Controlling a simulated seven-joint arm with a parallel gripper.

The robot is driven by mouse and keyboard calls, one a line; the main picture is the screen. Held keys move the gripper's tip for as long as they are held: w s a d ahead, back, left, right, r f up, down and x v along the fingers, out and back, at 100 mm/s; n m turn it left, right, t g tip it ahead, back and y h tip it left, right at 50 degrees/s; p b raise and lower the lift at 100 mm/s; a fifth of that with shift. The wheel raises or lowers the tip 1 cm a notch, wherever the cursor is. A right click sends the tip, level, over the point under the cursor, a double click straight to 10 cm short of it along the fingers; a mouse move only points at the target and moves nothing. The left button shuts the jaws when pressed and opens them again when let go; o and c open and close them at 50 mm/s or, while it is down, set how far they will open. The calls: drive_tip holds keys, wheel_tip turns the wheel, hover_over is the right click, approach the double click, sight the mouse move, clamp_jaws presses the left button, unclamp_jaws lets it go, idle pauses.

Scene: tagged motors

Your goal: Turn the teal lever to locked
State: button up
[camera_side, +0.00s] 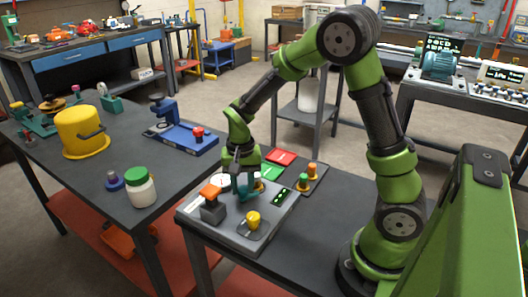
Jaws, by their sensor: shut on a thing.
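The teal lever (247,189) is on a grey control panel (226,228) that lies on the near table. My gripper (243,178) points down over the panel and is shut on the teal lever. The fingers hide part of the lever, and I cannot read its angle or any locked mark. A white round dial (221,181) sits behind and left of it. An orange-topped grey block (211,202) and a yellow knob (253,220) are in front, and a dark strip with green marks (281,197) is to the right.
Behind the panel lies a board with green and red plates (281,157) and small green and orange posts (304,182). The table right of the panel is bare.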

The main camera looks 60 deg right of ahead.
sight(242, 188)
drive_tip(key=n, duration=0.5)
drive_tip(key=shift+n, duration=0.4)
idle(0.4)
drive_tip(key=o, duration=1)
drive_tip(key=shift+o, duration=0.2)
drive_tip(key=shift+r, duration=0.1)
wheel_tip(242, 188, up, 17)
drive_tip(key=s+a+t+y, duration=0.1)
drive_tip(key=s+a+t, duration=0.2)
drive_tip(key=s, duration=0.3)
drive_tip(key=s+a+r+t+y, duration=0.1)
drive_tip(key=s+a+t, duration=0.2)
drive_tip(key=s, duration=0.4)
drive_tip(key=shift+s+a+n+t, duration=0.2)
drive_tip(key=shift+n+t, duration=0.2)
drive_tip(key=shift+t, duration=0.2)
